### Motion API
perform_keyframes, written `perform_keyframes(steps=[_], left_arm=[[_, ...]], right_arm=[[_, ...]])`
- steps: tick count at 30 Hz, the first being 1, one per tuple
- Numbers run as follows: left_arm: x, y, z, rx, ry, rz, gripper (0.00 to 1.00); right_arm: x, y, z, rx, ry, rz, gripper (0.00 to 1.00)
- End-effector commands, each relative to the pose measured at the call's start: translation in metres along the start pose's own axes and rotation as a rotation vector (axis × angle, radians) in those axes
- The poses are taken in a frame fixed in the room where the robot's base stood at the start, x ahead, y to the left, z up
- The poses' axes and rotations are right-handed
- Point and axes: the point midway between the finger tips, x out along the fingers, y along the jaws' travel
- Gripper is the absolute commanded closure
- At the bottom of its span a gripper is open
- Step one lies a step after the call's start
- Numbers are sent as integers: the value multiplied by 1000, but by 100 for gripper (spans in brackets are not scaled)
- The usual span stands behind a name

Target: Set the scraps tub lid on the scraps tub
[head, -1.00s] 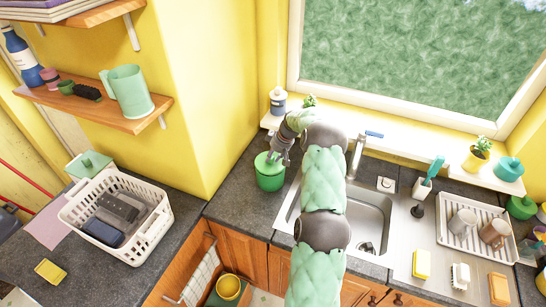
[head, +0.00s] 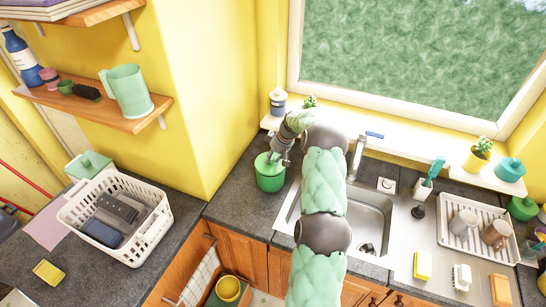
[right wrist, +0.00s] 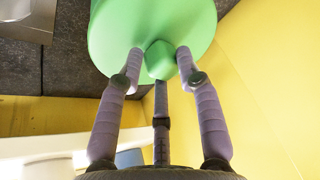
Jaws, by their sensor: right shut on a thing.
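The green scraps tub (head: 270,182) stands on the dark counter to the left of the sink. The round green scraps tub lid (head: 262,161) is level at the tub's top, lined up over its mouth; I cannot tell whether it rests on the rim or hovers slightly. My right gripper (head: 277,158) comes down from above and is shut on the lid's knob. In the right wrist view the gripper's three fingers (right wrist: 159,65) close around the knob, and the lid (right wrist: 110,35) hides the tub. My left gripper is not in view.
The sink (head: 368,215) and tap (head: 358,155) lie right of the tub, partly behind my right arm. The yellow wall corner (head: 205,120) is close on the left. A white basket (head: 135,245) stands on the left counter. A dish rack (head: 475,225) is far right.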

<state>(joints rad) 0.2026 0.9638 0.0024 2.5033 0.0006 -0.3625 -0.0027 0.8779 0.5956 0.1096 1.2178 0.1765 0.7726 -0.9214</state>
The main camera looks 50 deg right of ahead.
Motion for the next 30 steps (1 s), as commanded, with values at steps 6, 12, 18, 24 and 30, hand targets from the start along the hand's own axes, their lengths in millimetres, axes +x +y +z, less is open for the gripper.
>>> perform_keyframes(steps=[6,12,18,24,30], left_arm=[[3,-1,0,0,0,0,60],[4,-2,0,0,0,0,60],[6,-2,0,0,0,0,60],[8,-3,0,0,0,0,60],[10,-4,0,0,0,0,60]], right_arm=[[2,0,1,0,0,0,100],[4,1,2,0,0,0,100],[6,1,2,0,0,0,100],[8,1,3,0,0,0,100],[10,1,4,0,0,0,100]])
